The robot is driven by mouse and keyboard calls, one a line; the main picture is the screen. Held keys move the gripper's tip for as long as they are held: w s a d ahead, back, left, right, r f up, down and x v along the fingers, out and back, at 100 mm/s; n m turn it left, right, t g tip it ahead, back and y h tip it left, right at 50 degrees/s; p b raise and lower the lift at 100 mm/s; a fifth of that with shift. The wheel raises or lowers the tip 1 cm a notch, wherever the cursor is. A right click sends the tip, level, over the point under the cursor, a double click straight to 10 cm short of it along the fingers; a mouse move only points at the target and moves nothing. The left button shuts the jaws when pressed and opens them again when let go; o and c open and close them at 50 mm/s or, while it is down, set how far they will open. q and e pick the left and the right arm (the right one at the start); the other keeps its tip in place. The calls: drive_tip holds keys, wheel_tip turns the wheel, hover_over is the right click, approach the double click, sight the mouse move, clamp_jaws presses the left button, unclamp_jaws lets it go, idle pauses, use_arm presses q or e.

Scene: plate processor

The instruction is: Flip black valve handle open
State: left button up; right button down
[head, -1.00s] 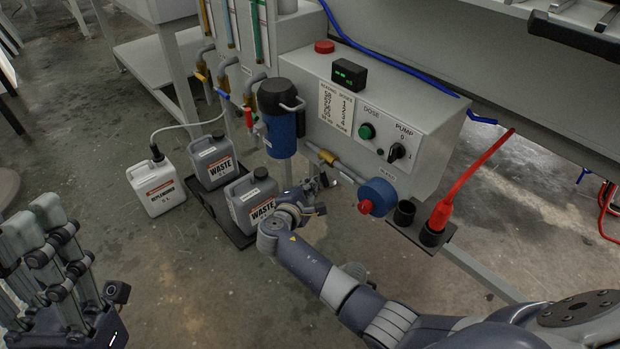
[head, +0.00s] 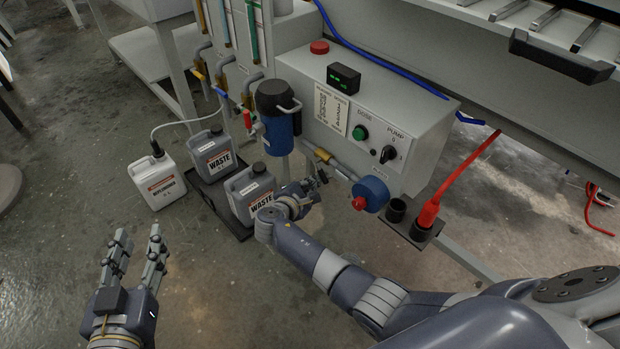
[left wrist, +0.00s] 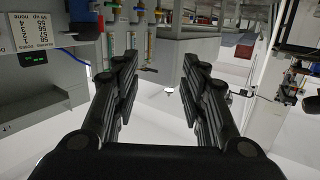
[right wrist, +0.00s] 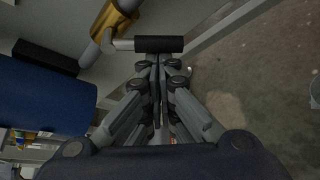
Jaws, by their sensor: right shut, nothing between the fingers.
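The black valve handle (right wrist: 158,44) lies across the top middle of the right wrist view. A metal stem joins it to a brass valve body (right wrist: 112,18); the brass valve also shows on the pipe in the head view (head: 323,155). My right gripper (right wrist: 157,62) is shut and empty. Its fingertips are right at the handle's near side; whether they touch it I cannot tell. In the head view my right gripper (head: 312,185) is below the pipe and hides part of the handle area. My left gripper (head: 138,236) is open and empty over the floor at the left.
A blue round cap (head: 372,192) with a red knob sits right of my right gripper. A blue cylinder housing (head: 279,133) stands to its left. Waste canisters (head: 217,157) stand on a dark tray below. The grey control box (head: 425,135) is behind.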

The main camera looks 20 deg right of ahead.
sight(326, 180)
use_arm(q)
drive_tip(key=s+a+f+g+y+p, duration=0.2)
drive_tip(key=s+a+f+g+p, duration=0.1)
drive_tip(key=s+f+g, duration=0.55)
drive_tip(key=shift+s+a+f+g+y+p, duration=0.8)
drive_tip(key=shift+s+a+f+g+p, duration=1.1)
drive_tip(key=shift+s, duration=2.5)
use_arm(e)
drive_tip(key=s+r+n+g+p, duration=0.1)
drive_tip(key=n+g, duration=0.1)
drive_tip(key=s+d+r+n+g+p, duration=0.1)
drive_tip(key=shift+s+r+n+g+p, duration=0.35)
drive_tip(key=shift+r+n+g, duration=0.05)
use_arm(q)
wheel_tip(326, 180, down, 12)
drive_tip(key=w+g, duration=0.1)
drive_tip(key=shift+w+d+f+n, duration=0.15)
drive_tip(key=shift+d+f+n, duration=0.1)
drive_tip(key=shift+d+n, duration=0.05)
use_arm(e)
drive_tip(key=shift+d, duration=0.1)
